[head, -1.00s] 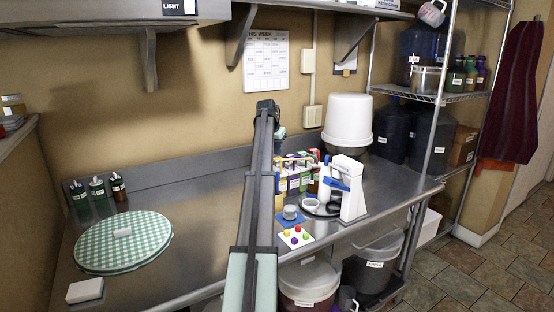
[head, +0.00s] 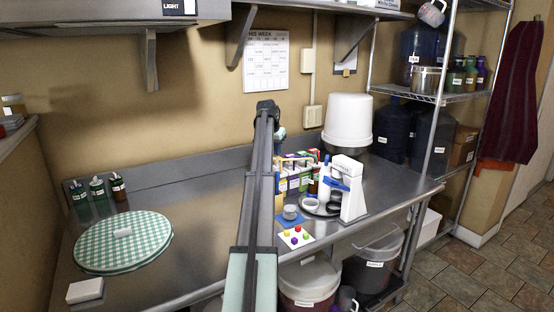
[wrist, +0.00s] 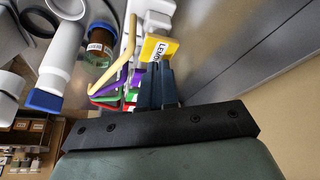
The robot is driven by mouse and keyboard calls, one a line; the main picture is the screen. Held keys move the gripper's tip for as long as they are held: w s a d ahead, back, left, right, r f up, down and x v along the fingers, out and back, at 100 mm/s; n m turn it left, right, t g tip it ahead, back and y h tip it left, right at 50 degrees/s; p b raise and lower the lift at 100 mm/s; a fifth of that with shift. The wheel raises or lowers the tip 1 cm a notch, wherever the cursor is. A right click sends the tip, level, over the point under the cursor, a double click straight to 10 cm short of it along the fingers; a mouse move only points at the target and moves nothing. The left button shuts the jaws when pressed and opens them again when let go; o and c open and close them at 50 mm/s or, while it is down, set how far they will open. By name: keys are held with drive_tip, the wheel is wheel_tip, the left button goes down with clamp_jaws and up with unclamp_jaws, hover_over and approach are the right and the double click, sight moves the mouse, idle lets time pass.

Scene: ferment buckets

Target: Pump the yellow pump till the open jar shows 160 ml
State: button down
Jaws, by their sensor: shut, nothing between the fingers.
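In the wrist view a yellow hooked spout (wrist: 126,58), which looks like the yellow pump, runs beside a yellow label (wrist: 158,48) reading roughly "LEMON". Purple, green and red pieces lie just below it. In the head view the row of coloured cartons (head: 293,182) is partly behind my arm, and I cannot single out the yellow pump there. My gripper (head: 281,133) is above this row; its dark fingers (wrist: 160,86) are shut and empty, close to the yellow label. A small open jar (head: 290,212) stands on a blue mat; its level is too small to read.
A white stand with a blue lever (head: 352,190) and a dark round tray (head: 322,208) stand right of the jar. A white card with coloured knobs (head: 295,238) lies in front. A brown bottle (wrist: 100,42) stands near the spout.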

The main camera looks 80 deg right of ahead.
sight(277, 158)
drive_tip(key=shift+f, duration=0.25)
drive_tip(key=shift+f, duration=1.3)
drive_tip(key=shift+r, duration=1.65)
drive_tip(key=shift+f, duration=0.4)
